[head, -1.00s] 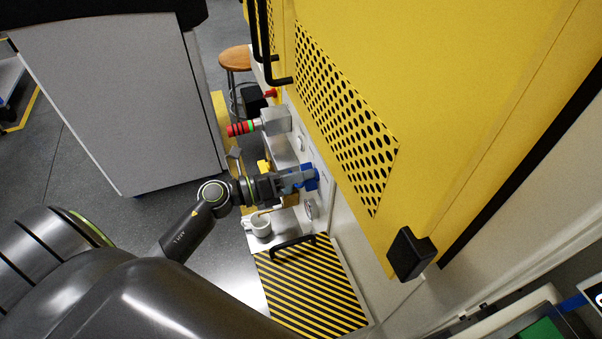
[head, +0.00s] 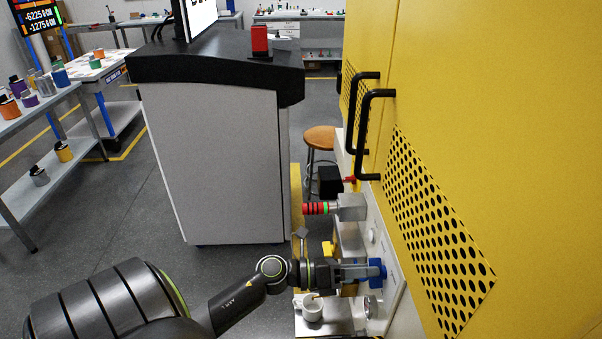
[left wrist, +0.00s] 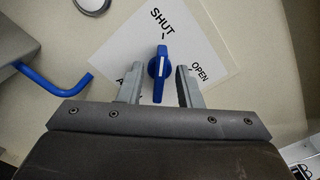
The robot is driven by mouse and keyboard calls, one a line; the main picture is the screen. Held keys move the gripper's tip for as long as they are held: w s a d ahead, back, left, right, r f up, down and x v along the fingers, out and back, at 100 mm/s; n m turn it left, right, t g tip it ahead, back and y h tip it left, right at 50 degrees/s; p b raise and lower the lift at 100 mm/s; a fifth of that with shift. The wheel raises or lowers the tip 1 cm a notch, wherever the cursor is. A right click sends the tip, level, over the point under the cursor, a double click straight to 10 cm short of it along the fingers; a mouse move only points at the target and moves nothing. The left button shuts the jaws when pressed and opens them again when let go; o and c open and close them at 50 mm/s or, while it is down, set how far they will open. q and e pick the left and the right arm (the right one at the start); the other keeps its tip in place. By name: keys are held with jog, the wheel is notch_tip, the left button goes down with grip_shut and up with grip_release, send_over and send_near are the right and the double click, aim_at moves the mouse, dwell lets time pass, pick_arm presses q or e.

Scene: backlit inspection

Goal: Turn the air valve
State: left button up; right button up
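The air valve (head: 378,269) is a blue knob on the panel at the right of my left arm in the head view. In the left wrist view the blue handle (left wrist: 158,78) stands nearly upright on a white label plate (left wrist: 205,45), its upper end by the SHUT mark; OPEN is printed to the right. My left gripper (head: 358,271) is at the valve. In the left wrist view its fingers (left wrist: 160,72) stand apart on either side of the handle, with a gap visible on each side. My right gripper is out of view.
A yellow cabinet with black handles (head: 376,120) rises at the right. A grey console (head: 215,160) stands behind.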

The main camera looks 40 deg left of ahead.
pick_arm(q)
jog(key=b+v, duration=0.2)
jog(key=v, duration=1.4)
jog(key=shift+s, duration=0.2)
jog(key=shift+a, duration=0.1)
